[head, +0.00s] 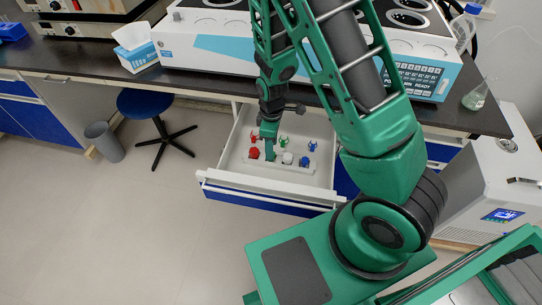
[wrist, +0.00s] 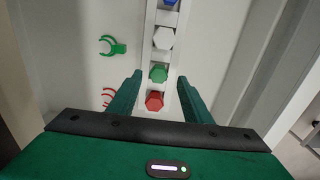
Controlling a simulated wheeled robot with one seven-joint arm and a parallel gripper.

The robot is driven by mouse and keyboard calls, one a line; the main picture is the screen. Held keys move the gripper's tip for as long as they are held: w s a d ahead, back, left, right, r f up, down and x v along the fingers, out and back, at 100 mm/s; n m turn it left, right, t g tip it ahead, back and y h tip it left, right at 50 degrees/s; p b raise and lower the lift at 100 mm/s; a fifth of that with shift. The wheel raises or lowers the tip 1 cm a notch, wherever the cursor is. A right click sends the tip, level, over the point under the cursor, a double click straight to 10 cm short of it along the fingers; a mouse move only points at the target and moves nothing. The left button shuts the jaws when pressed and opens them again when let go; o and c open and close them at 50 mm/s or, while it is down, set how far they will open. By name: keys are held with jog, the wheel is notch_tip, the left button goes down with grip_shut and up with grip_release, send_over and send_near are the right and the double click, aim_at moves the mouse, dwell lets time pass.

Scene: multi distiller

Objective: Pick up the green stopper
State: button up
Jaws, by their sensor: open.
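The green stopper (wrist: 159,73) is a small hexagonal piece in a white holder strip in the wrist view, between the white and red stoppers. In the head view I cannot separate it from my green gripper. My gripper (wrist: 160,76) is open and empty. In the wrist view its fingertips lie to either side of the green stopper, with gaps on both sides. I cannot tell how far above it they are. In the head view my gripper (head: 268,142) reaches down into the open drawer.
The open white drawer (head: 228,180) has walls around the holder. Beside the green stopper are a red stopper (wrist: 154,101), a white stopper (wrist: 163,39) and a blue stopper (head: 304,161). A green clip (wrist: 112,47) and a red clip (head: 253,139) lie nearby. The bench (head: 195,90) overhangs behind.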

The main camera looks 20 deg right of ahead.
jog(key=shift+w+f, duration=0.1)
jog(key=shift+f, duration=1.9)
jog(key=shift+c, duration=0.7)
jog(key=c, duration=1)
